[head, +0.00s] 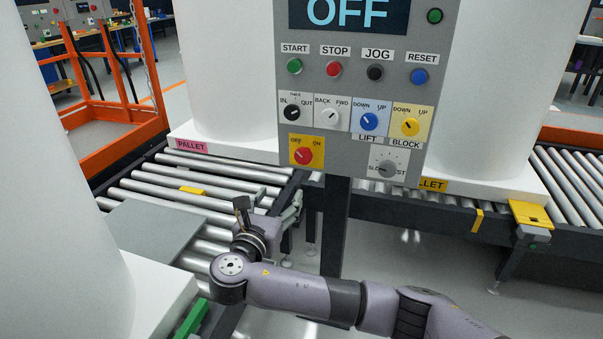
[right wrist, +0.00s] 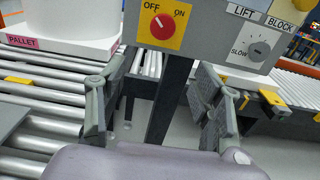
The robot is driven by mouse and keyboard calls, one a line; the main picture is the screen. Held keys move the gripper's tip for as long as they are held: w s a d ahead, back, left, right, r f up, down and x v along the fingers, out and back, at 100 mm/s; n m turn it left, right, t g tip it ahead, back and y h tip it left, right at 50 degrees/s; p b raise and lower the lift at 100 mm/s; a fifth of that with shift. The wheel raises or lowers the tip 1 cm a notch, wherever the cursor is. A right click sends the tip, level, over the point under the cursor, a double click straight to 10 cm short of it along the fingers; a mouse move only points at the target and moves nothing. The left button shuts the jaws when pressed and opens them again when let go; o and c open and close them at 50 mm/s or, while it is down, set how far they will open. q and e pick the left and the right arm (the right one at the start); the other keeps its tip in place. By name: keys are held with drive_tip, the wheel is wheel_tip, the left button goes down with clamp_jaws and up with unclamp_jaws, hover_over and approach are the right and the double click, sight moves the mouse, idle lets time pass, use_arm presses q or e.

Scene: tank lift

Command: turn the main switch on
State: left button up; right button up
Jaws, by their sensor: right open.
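The main switch (head: 303,155) is a red knob on a yellow plate marked OFF and ON, at the lower left of the grey control panel (head: 345,88). Its white mark points up and left, toward OFF. The panel's display (head: 348,13) reads OFF. The switch (right wrist: 162,27) also shows at the top of the right wrist view. My right gripper (head: 268,202) is open and empty, below and left of the switch in the head view. Its two fingers (right wrist: 160,75) stand wide apart, below the switch and apart from it. My left gripper is not in view.
Several other knobs and buttons sit above the switch; the speed knob (head: 388,167) is to its right. A dark post (head: 336,225) carries the panel. Roller conveyors (head: 150,195) with pallets and white tanks (head: 228,70) flank it. An orange frame (head: 120,125) stands at left.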

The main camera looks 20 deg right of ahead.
drive_tip(key=b, duration=0.3)
approach(303, 158)
drive_tip(key=x, duration=0.8)
drive_tip(key=shift+w+d, duration=0.1)
drive_tip(key=shift+w, duration=0.2)
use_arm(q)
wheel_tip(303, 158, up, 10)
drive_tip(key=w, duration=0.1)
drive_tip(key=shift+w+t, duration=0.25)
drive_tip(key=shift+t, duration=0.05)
use_arm(e)
drive_tip(key=shift+w+d+r, duration=0.1)
drive_tip(key=shift+w+d, duration=0.05)
drive_tip(key=shift+w, duration=0.15)
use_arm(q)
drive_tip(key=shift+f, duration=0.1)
use_arm(e)
drive_tip(key=c, duration=1.2)
